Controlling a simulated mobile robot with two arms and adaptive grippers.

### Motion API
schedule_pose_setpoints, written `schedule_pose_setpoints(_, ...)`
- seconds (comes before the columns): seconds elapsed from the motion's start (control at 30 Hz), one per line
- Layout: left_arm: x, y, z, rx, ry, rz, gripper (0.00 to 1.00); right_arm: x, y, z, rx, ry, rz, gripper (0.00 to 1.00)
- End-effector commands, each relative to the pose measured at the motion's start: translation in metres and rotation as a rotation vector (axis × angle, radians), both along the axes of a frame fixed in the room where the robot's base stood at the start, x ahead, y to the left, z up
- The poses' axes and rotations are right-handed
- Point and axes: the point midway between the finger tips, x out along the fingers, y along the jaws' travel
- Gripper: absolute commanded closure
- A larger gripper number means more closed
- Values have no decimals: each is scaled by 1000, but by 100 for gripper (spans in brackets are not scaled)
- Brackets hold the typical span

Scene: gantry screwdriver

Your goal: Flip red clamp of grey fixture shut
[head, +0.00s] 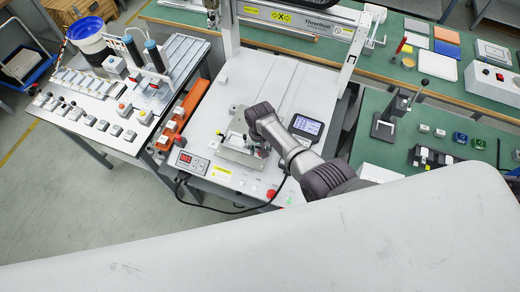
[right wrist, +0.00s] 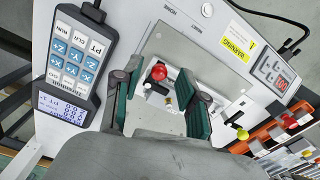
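The grey fixture (head: 240,157) sits on the white bed of the gantry machine. It also shows in the right wrist view (right wrist: 167,48) as a flat grey plate with a clamp on it. The clamp's red knob (right wrist: 159,72) lies between the fingers of my right gripper (right wrist: 158,80). The fingers are apart, one on each side of the knob, with visible gaps. My left gripper is not in view.
A teach pendant (head: 307,126) lies right of the fixture. A numeric display box (head: 192,163) and a red button (head: 271,193) are at the bed's front. An orange rail (head: 184,115) with small parts runs along the left. The gantry frame (head: 345,60) stands behind.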

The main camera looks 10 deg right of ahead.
Motion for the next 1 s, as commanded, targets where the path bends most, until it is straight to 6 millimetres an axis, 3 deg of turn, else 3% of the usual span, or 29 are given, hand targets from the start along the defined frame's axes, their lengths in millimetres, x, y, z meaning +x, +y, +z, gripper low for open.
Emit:
schedule_pose_setpoints(0.27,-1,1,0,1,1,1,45,0,0,1,-1,1,1,57)
schedule_pose_setpoints(0.43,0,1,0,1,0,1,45,0,0,14,1,-1,1,57)
schedule_pose_setpoints(0.8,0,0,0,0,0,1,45,1,0,87,1,-4,0,57)
schedule_pose_setpoints(1.0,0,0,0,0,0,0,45,0,0,113,0,-1,0,57)
